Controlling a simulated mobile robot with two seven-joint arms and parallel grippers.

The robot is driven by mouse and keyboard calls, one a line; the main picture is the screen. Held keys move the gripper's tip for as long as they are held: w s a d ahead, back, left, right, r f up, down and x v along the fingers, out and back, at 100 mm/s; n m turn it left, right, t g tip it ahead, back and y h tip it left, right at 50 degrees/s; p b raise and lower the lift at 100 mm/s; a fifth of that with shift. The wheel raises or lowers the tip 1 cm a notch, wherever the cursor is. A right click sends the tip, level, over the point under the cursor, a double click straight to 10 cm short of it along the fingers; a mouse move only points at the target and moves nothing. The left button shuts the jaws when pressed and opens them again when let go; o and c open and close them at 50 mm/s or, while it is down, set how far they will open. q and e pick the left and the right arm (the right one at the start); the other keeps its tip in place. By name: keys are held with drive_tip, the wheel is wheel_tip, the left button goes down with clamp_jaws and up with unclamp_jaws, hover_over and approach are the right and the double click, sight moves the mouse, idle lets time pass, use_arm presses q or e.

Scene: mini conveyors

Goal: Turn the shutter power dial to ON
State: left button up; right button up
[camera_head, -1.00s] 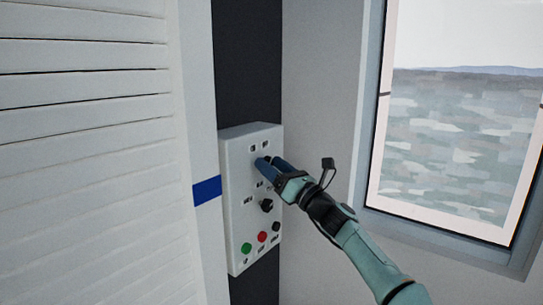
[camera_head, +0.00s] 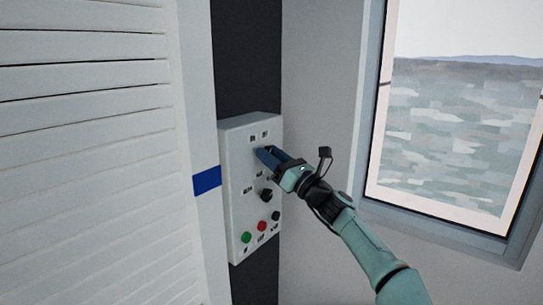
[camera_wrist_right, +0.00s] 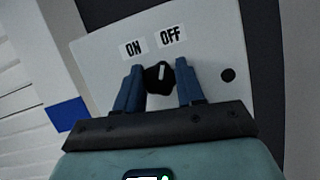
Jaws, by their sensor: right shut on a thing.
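The shutter power dial (camera_wrist_right: 157,82) is a black knob with a white pointer mark, on a white control box (camera_head: 237,190). In the right wrist view the ON label (camera_wrist_right: 133,48) is above it to the left and the OFF label (camera_wrist_right: 171,36) above it to the right. The mark points nearly straight up in that view, between the two labels. My right gripper (camera_head: 264,153) is at the upper part of the box, its blue fingers on both sides of the dial and shut on it. In the head view the fingers hide most of the dial. My left gripper is not in view.
Lower on the box are another black knob (camera_head: 266,195), a green button (camera_head: 246,237), a red button (camera_head: 262,226) and a black button (camera_head: 276,216). A white slatted shutter (camera_head: 85,150) stands at the left, a window (camera_head: 450,140) at the right.

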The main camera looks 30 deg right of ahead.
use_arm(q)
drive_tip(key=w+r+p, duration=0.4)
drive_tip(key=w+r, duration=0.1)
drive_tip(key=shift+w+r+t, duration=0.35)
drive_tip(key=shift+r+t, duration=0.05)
use_arm(e)
drive_tip(key=shift+n+g+y, duration=0.85)
drive_tip(key=shift+n+y, duration=0.2)
drive_tip(key=shift+n, duration=1.6)
drive_tip(key=shift+n+g+y, duration=0.9)
drive_tip(key=shift+n+y, duration=0.1)
drive_tip(key=shift+n, duration=1.7)
drive_tip(key=shift+n+g+y, duration=0.85)
drive_tip(key=shift+n+y, duration=0.2)
drive_tip(key=shift+n, duration=1.6)
drive_tip(key=o, duration=1)
drive_tip(key=shift+o, duration=0.2)
